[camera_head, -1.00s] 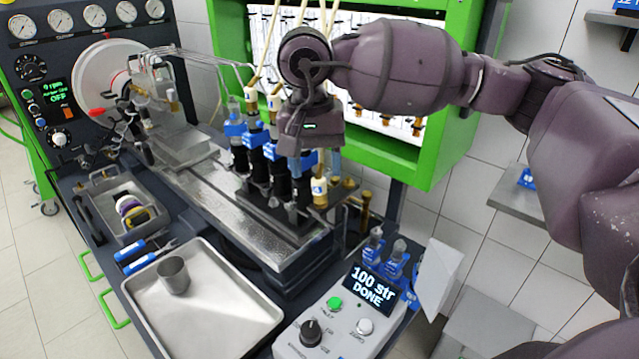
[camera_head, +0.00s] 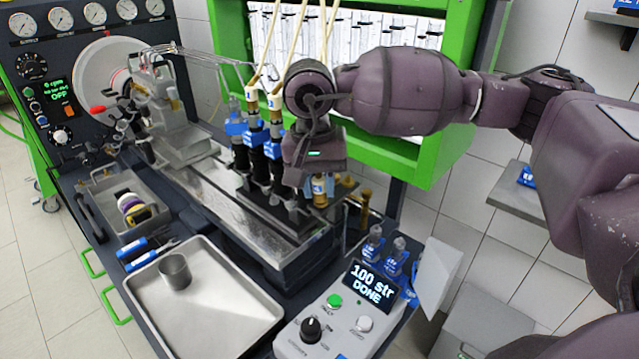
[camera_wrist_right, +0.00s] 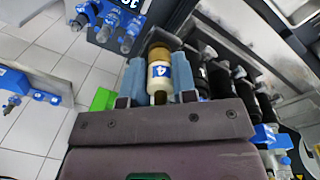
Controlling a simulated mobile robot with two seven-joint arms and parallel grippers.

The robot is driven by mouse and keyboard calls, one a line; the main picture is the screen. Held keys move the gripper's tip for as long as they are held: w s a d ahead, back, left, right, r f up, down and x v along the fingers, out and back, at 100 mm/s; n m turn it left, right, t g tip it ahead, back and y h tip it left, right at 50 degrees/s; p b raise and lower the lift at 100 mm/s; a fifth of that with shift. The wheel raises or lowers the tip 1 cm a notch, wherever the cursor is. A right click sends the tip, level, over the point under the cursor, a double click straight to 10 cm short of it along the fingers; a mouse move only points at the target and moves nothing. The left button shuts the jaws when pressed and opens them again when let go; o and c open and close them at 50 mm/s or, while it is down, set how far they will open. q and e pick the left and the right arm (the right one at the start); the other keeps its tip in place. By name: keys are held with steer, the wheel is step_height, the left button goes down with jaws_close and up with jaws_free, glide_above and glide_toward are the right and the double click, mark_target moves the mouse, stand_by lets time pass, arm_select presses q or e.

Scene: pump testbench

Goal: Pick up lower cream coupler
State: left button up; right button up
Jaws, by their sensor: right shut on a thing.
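The lower cream coupler (camera_wrist_right: 161,78) is a short cream cylinder with a blue label marked 4 and a tan end. In the right wrist view it sits between the two blue-grey fingers of my right gripper (camera_wrist_right: 159,70), which is shut on it. In the head view the coupler (camera_head: 319,199) shows just below my right gripper (camera_head: 318,183), at the right end of the row of black injectors. The gripper body hides its upper part. My left gripper is not in view.
Cream couplers with hoses (camera_head: 252,97) stand on the injectors just left of my gripper. The green-framed cabinet (camera_head: 452,130) is close behind. A metal tray (camera_head: 225,315) with a grey cup (camera_head: 174,271) and a control box (camera_head: 338,318) are in front.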

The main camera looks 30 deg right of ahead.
mark_target(319, 176)
steer(key=shift+r, duration=0.1)
step_height(319, 176, up, 20)
stand_by(0.5)
